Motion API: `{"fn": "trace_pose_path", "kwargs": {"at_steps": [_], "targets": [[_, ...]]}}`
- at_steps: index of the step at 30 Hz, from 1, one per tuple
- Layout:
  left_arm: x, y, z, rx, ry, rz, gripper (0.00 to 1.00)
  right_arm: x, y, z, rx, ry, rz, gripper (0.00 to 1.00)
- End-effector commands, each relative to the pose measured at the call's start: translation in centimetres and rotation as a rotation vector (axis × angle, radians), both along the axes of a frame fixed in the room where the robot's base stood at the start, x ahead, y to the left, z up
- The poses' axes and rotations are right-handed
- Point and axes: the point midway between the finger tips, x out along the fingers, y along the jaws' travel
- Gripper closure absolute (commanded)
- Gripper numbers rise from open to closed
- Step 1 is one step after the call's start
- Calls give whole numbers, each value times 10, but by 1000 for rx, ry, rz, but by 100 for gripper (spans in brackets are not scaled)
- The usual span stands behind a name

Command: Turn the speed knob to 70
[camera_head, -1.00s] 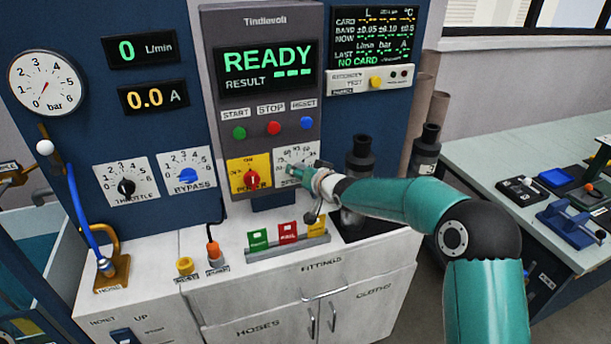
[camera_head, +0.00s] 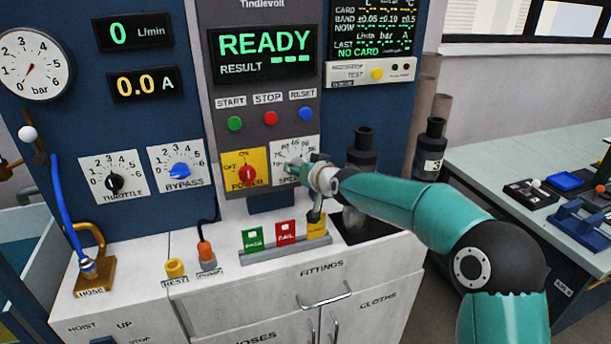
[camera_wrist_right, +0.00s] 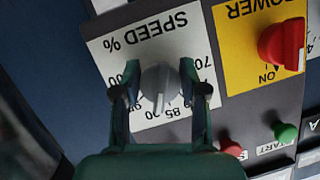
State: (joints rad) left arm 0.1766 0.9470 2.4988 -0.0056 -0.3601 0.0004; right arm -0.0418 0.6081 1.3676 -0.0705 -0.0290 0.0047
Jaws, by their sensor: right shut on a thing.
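The speed knob (camera_wrist_right: 160,88) is a grey round knob with a pale pointer mark on a white dial plate (camera_wrist_right: 115,52) marked "SPEED %". The wrist view is upside down. My right gripper (camera_wrist_right: 160,82) is shut on the knob, one finger on each side. The pointer mark points toward the picture's bottom, near the 85; the exact reading is hard to tell. The 70 is at the plate's right side in that view. In the head view, my right gripper (camera_head: 296,172) covers the knob and part of the dial plate (camera_head: 289,147). My left gripper is out of view.
The red power knob (camera_head: 247,174) on its yellow plate sits close left of the speed dial. Start (camera_head: 235,123), stop (camera_head: 271,118) and reset (camera_head: 306,114) buttons are above. Coloured tags (camera_head: 285,232) stand below on the bench. The screen (camera_head: 265,57) reads READY.

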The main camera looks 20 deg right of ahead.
Motion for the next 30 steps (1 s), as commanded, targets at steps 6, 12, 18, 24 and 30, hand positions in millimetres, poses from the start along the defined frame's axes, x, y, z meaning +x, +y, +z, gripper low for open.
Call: {"fn": "trace_pose_path", "kwargs": {"at_steps": [6,12,18,24,30], "targets": [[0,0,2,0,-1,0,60,-1,8,2,-1,2,12,92],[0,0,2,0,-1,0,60,0,7,3,-2,-2,12,92],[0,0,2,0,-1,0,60,0,7,4,-2,-3,11,92],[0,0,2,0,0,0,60,0,6,5,-2,-6,9,92],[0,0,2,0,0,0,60,0,6,6,-2,-9,8,92]]}}
